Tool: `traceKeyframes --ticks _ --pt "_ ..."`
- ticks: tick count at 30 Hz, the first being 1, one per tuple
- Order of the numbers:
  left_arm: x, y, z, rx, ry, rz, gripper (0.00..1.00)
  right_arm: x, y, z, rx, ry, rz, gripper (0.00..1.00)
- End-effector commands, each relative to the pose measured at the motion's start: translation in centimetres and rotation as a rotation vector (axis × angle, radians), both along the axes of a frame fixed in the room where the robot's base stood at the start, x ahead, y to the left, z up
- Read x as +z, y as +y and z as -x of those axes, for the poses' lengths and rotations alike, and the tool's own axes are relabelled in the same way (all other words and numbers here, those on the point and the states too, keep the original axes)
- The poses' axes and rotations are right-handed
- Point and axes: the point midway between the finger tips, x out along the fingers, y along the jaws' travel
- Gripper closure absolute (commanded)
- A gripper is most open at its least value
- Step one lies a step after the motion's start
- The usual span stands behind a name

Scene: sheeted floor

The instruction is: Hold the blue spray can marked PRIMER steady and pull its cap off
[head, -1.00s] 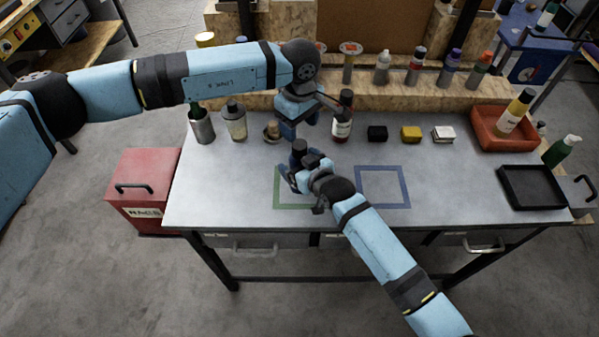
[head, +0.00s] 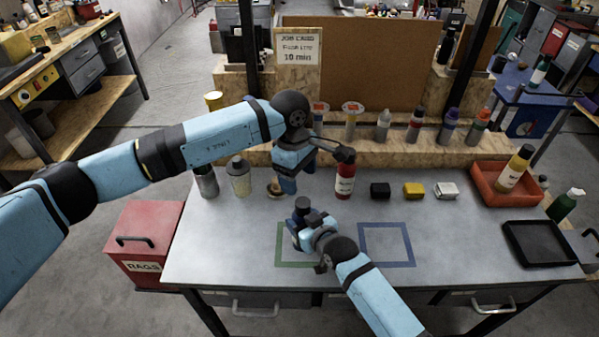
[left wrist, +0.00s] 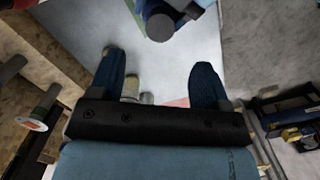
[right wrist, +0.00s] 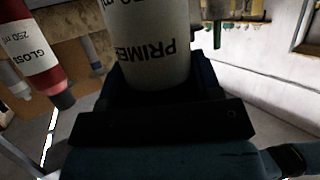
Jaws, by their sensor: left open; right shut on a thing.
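My right gripper (head: 302,230) is shut on the spray can, which stands over the green square outline (head: 279,250). The can (right wrist: 150,35) fills the space between the right fingers in the right wrist view. Its pale label reads PRIME, upside down and partly cut off. The can's dark cap (head: 302,204) shows on top in the head view. My left gripper (head: 287,181) is open and empty, behind the cap and apart from it. In the left wrist view the cap (left wrist: 160,27) lies beyond the open left fingers (left wrist: 157,85), near the top edge.
A red bottle (head: 345,180) stands close to the right of my left gripper. A grey can (head: 206,182) and a pale bottle (head: 239,177) stand to its left. Black, yellow and white blocks (head: 414,190) sit right. The blue square outline (head: 386,262) is empty.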

Motion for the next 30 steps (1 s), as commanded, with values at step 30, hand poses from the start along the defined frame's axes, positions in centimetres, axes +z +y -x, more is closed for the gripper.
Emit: traceKeyframes --ticks 30 --pt "-9.5 -1.0 0.6 -0.001 -0.001 -0.001 0.46 0.0 0.0 0.0 0.000 0.000 0.000 0.84"
